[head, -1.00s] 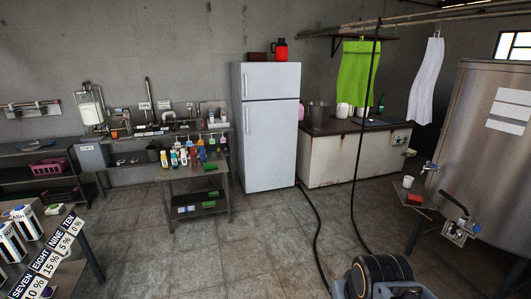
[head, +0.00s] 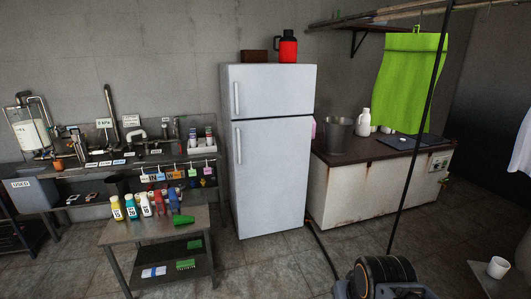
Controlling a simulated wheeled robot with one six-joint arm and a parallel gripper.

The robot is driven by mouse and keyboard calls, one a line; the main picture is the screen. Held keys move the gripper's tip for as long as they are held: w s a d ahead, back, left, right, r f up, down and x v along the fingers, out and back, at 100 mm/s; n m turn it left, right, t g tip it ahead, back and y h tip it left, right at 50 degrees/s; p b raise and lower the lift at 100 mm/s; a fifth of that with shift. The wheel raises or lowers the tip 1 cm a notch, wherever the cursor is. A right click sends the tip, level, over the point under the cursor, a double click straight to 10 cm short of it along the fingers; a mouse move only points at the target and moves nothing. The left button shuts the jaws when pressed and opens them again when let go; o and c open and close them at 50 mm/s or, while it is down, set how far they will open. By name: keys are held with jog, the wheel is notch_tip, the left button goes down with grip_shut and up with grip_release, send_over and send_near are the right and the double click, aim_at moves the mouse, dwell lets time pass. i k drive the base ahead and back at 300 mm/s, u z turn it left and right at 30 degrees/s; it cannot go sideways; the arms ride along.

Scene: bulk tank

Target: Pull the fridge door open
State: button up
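The white fridge (head: 268,150) stands upright against the back wall, near the middle of the head view. It has a small upper door (head: 275,92) and a tall lower door (head: 275,180), and both are closed. Each door has a vertical handle near its left edge: the upper handle (head: 237,97) and the lower handle (head: 239,146). A dark, rounded part of my arm shows at the bottom edge, well in front of the fridge. My gripper's fingers do not show.
A low table (head: 155,227) with several bottles stands left of the fridge's front. A rust-stained counter (head: 375,190) adjoins on the right. A red flask (head: 287,47) sits on top. A black hose runs across the floor. The floor (head: 275,265) before the fridge looks clear.

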aim_at(271, 155)
jog(key=i, duration=2.05)
jog(key=u, duration=1.45)
jog(key=i, duration=0.95)
